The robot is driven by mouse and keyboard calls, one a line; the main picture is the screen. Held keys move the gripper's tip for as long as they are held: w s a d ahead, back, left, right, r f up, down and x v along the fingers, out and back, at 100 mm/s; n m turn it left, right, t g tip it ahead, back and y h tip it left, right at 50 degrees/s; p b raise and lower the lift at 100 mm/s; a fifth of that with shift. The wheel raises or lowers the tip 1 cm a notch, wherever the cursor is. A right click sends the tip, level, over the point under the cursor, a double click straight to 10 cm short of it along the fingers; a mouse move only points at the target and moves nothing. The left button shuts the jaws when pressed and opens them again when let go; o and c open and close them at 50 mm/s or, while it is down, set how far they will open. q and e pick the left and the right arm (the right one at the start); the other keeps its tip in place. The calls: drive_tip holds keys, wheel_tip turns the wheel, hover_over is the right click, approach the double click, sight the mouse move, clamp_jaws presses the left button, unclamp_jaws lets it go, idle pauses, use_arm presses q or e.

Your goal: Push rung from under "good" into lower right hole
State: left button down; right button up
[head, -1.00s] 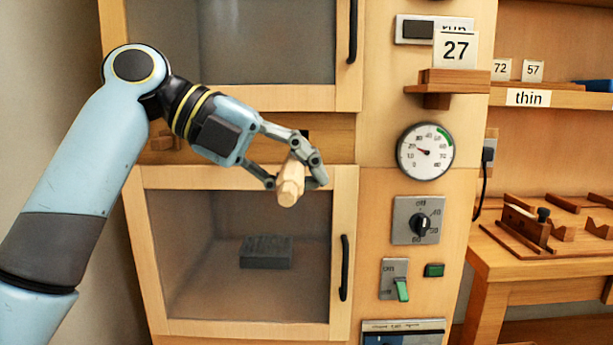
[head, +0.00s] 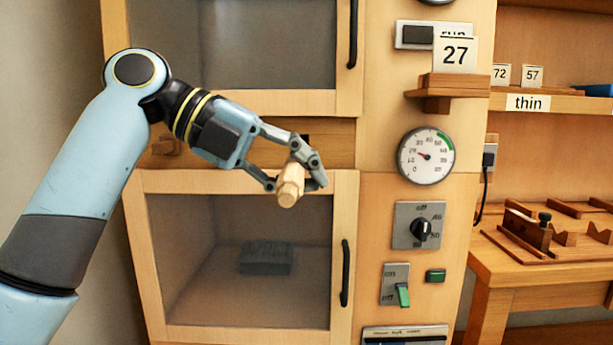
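My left gripper (head: 292,182) is shut on a short pale wooden rung (head: 289,186). It holds the rung in front of the wooden cabinet, near the top edge of the lower glass door. The rung's near end points down and toward me. A dark square hole (head: 306,139) shows partly behind the gripper in the wooden strip between the two doors. No "good" label is in view. My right gripper is not in view.
The cabinet has a lower glass door (head: 240,258) with a dark block (head: 266,257) inside. A small shelf (head: 447,87) with a "27" card (head: 454,53) juts out at right, above a gauge (head: 426,156). A workbench (head: 550,260) stands further right.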

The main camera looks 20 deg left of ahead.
use_arm(q)
drive_tip(key=shift+w, duration=0.25)
drive_tip(key=shift+w+a+b, duration=0.25)
drive_tip(key=shift+w+b, duration=0.2)
drive_tip(key=shift+w, duration=0.2)
drive_tip(key=shift+w+a, duration=0.15)
drive_tip(key=shift+w, duration=0.4)
idle(0.3)
drive_tip(key=shift+w+b, duration=0.1)
drive_tip(key=shift+b, duration=0.3)
drive_tip(key=shift+w+a+b, duration=0.25)
drive_tip(key=shift+w+b, duration=0.1)
drive_tip(key=shift+w, duration=0.5)
idle(0.4)
drive_tip(key=shift+w+a, duration=0.1)
drive_tip(key=shift+w, duration=0.2)
drive_tip(key=shift+w+a, duration=0.1)
drive_tip(key=shift+w, duration=0.25)
drive_tip(key=shift+w+a+b, duration=0.1)
drive_tip(key=shift+w+b, duration=0.25)
drive_tip(key=shift+w+a, duration=0.2)
drive_tip(key=shift+w, duration=0.45)
